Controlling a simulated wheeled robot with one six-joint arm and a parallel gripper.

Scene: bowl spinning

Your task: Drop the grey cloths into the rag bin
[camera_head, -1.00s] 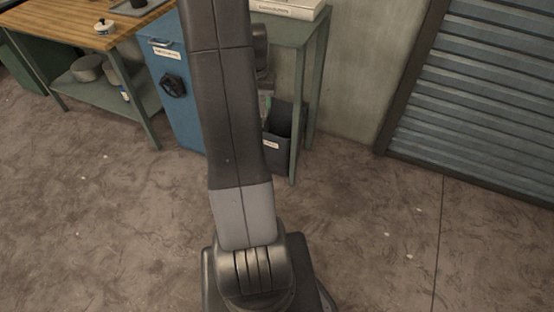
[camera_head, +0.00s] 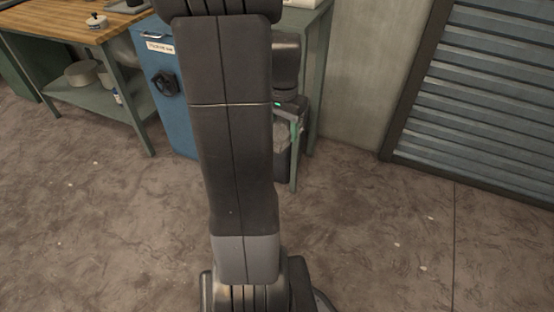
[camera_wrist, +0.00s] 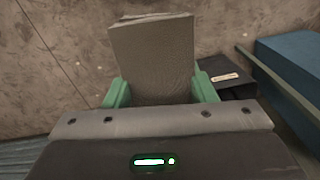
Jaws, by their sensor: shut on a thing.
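A grey cloth (camera_wrist: 153,58) stands up flat between the green fingers of my gripper (camera_wrist: 161,92) in the wrist view. My gripper is shut on it. In the head view, my gripper (camera_head: 286,122) is at the rag bin, partly hidden by my arm, and the cloth there is hard to make out. The dark rag bin (camera_head: 281,165) stands on the floor under the green table, mostly covered by my arm and gripper. In the wrist view, part of the dark bin (camera_wrist: 237,90) with a pale label shows right of the fingers. Its inside is hidden.
A blue cabinet (camera_head: 171,112) stands left of the bin. The green table (camera_head: 318,75) has its legs around the bin. A wooden-topped workbench (camera_head: 65,25) is at the upper left, and a shutter (camera_head: 480,95) at the right. The floor in front is clear.

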